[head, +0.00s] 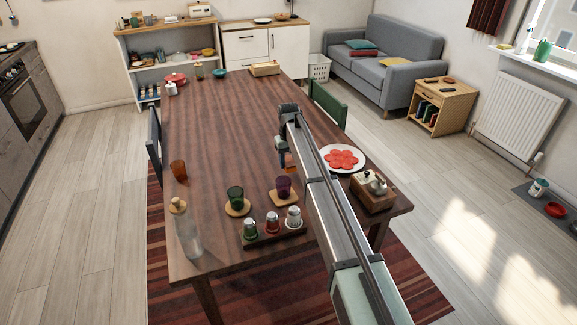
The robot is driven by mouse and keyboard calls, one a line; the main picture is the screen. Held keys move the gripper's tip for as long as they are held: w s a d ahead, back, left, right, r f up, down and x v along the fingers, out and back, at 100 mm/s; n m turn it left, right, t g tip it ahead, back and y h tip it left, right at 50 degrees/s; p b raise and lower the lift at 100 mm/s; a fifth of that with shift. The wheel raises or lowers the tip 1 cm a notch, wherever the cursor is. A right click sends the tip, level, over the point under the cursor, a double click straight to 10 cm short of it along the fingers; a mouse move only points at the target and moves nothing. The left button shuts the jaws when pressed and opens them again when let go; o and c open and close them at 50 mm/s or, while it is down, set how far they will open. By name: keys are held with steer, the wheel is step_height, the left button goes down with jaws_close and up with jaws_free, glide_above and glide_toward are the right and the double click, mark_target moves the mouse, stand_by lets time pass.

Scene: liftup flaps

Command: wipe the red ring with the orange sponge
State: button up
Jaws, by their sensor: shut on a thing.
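My gripper (287,158) is over the right half of the wooden table (220,130), left of the white plate. It is shut on a small orange-brown block, the orange sponge (291,164), which is partly hidden by my gripper and arm. The sponge is low, at or just above the tabletop; I cannot tell whether it touches. I cannot make out a red ring on the table; my arm covers part of the surface there.
Right of my arm are a white plate (333,151) with red slices and a wooden box (371,200) with a metal pot. The table's middle is clear.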

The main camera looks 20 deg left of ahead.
steer(key=shift+r, duration=1.9)
